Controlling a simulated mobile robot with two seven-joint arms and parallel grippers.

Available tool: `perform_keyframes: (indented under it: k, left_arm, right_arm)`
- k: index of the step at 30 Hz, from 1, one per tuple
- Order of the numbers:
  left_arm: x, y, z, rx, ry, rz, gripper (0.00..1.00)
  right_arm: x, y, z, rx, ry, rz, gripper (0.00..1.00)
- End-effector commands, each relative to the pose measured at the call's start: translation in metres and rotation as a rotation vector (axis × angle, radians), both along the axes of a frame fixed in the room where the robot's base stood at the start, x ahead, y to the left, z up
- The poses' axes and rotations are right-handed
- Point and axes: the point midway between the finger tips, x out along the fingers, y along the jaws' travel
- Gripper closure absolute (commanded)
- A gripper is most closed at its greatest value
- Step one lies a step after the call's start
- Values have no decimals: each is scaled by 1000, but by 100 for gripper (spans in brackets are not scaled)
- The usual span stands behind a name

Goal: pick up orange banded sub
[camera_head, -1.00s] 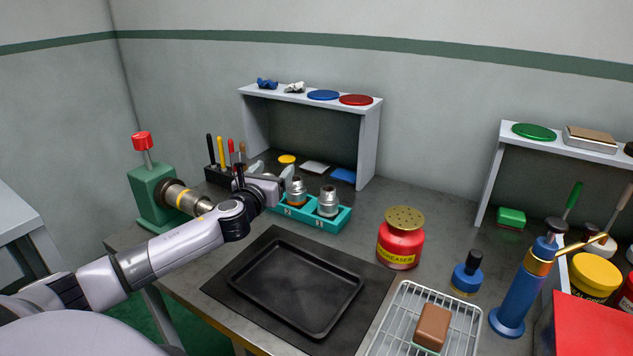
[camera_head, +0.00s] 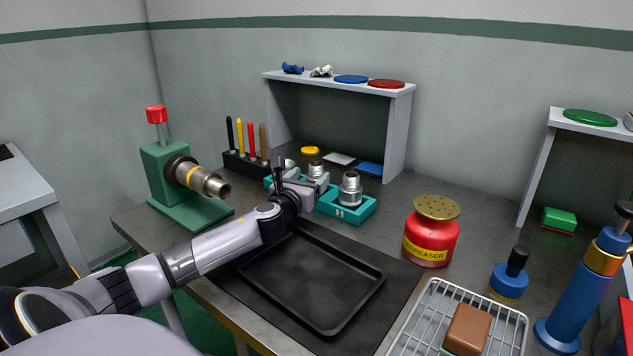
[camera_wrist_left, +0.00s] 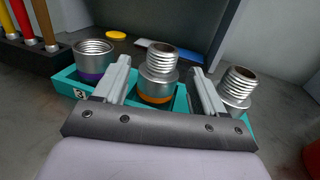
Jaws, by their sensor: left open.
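The orange banded sub is a threaded silver fitting with an orange band near its base. It stands upright in the teal holder (camera_head: 350,213), in the middle slot. In the left wrist view the orange banded sub (camera_wrist_left: 158,70) is between the two fingers of my open left gripper (camera_wrist_left: 160,84), with gaps visible at both sides. In the head view my left gripper (camera_head: 297,190) partly covers the orange banded sub (camera_head: 317,167) and hides its band. A purple banded sub (camera_wrist_left: 92,60) stands to its left, and another threaded sub (camera_wrist_left: 238,86) to its right, close beside the right finger.
A green vise (camera_head: 165,175) holding a pipe (camera_head: 198,178) stands left. A rack of tools (camera_head: 245,165) is behind the gripper. A black tray (camera_head: 310,285) lies in front of the holder. A red degreaser can (camera_head: 431,235) stands right. A shelf (camera_head: 398,130) is behind.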

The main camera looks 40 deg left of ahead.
Motion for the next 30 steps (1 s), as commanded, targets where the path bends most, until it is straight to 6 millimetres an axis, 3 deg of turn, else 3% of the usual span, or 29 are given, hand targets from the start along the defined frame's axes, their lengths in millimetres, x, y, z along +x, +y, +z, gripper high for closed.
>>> perform_keyframes:
  k: [8, 12, 24, 25, 26, 30]
  left_arm:
    - [28, 9, 13, -3, -3, 1, 29]
    - [39, 14, 11, -2, -1, 2, 29]
    - [46, 16, 10, 1, 1, -1, 29]
    - [46, 16, 10, 1, 1, 0, 33]
    - [46, 16, 10, 1, 1, 0, 42]
    - [46, 16, 10, 1, 1, 0, 88]
  right_arm:
    - [1, -1, 4, -3, -4, -1, 1]
    - [1, -3, 1, -6, -2, -3, 1]
    - [1, -3, 0, -5, 0, -4, 1]
    - [1, -3, 0, -5, 0, -4, 1]
    - [0, -3, 0, -5, 0, -4, 1]
    - [1, -3, 0, -5, 0, -4, 1]
